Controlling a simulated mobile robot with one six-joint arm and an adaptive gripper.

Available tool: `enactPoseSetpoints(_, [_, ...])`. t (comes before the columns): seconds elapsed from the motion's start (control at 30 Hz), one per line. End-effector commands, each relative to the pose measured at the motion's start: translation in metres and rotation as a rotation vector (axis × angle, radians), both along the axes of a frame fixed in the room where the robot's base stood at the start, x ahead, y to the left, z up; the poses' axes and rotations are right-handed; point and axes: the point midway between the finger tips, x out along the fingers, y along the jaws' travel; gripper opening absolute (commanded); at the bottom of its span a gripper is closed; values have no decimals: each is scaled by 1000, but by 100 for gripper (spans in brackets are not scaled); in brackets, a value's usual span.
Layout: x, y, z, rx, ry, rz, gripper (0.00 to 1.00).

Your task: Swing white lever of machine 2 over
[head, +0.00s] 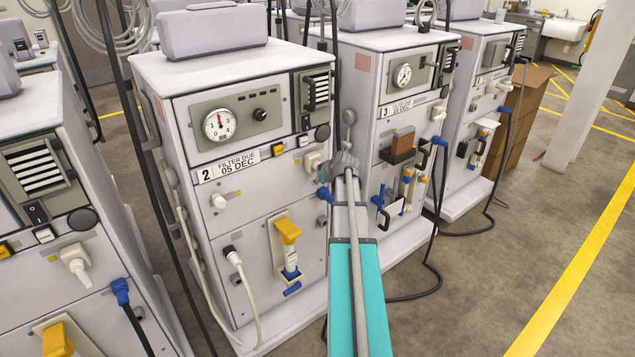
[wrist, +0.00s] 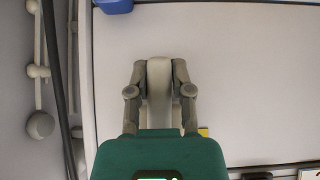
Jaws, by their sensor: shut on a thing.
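Machine 2 (head: 245,185) is a white cabinet with a round dial and a "2 FILTER DUE 05 DEC" label. Its white lever (head: 312,160) sits at the upper right of the front, right of a small yellow button, and is partly hidden by my gripper. My gripper (head: 325,172) is at the machine's right front edge. In the wrist view the lever (wrist: 159,80) lies between the two fingers of my gripper (wrist: 159,92), which is shut on it. The lever's exact angle is hard to tell in the head view.
A blue connector (head: 326,194) sits just below my gripper. A yellow-handled clamp (head: 288,240) and a white hose connector (head: 232,256) are lower on the front. Machine 3 (head: 365,90) stands close to the right. Open floor (head: 490,270) lies at the front right.

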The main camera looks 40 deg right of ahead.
Motion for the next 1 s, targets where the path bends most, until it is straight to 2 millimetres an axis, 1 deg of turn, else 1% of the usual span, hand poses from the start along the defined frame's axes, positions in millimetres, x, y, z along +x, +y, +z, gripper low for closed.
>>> enactPoseSetpoints(0.1, [2,-3,2,1,-8,-4,0])
enactPoseSetpoints(0.13, [1,-3,2,0,-8,-5,34])
enactPoseSetpoints(0.2, [1,-4,1,0,-7,-6,47])
enactPoseSetpoints(0.3, [0,-4,1,0,-6,-8,63])
enactPoseSetpoints(1.0, [-2,-5,1,0,-3,-8,63])
